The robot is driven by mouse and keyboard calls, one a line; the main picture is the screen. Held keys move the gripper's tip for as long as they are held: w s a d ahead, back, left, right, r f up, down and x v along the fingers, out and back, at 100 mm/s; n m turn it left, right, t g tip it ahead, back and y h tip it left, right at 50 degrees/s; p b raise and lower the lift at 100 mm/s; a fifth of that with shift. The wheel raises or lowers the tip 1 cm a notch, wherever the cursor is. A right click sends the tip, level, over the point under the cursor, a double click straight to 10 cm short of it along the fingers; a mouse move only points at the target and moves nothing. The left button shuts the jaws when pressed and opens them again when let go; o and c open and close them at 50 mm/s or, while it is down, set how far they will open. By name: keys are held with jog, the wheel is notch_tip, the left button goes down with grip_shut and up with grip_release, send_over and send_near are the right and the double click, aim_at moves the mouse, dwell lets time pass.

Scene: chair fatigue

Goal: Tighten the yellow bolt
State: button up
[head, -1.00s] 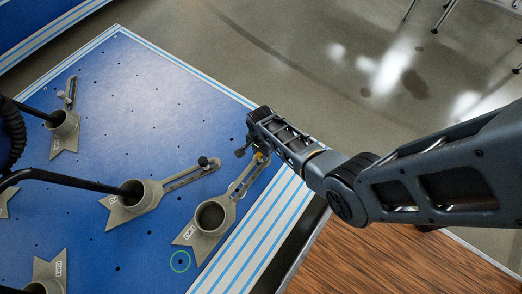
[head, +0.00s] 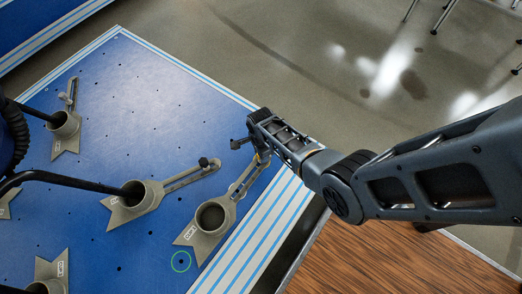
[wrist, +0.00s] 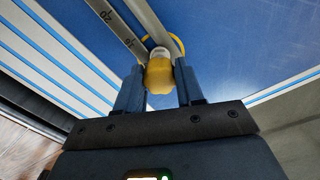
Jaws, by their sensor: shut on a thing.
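The yellow bolt (wrist: 159,76) sits between the two fingers of my gripper (wrist: 159,86) in the wrist view, and the gripper is shut on it. Its lower part meets a grey slotted arm (wrist: 119,32) with marks along it. In the head view my gripper (head: 254,150) is at the far end of the slotted arm of the nearest grey holder (head: 191,235), which has a round cup. The bolt is mostly hidden by the gripper there.
The holder lies on a blue table (head: 150,85) with small holes and striped edges. Another grey holder (head: 120,214) with a black-knobbed arm is to the left, with a black bar (head: 75,182) reaching into its cup. A wooden surface (head: 375,265) is at lower right.

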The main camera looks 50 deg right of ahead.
jog(key=o, duration=1)
jog(key=shift+o, duration=0.2)
jog(key=n, duration=0.3)
jog(key=shift+n, duration=0.4)
jog(key=shift+n, duration=0.3)
jog(key=n, duration=0.3)
jog(key=shift+n, duration=0.3)
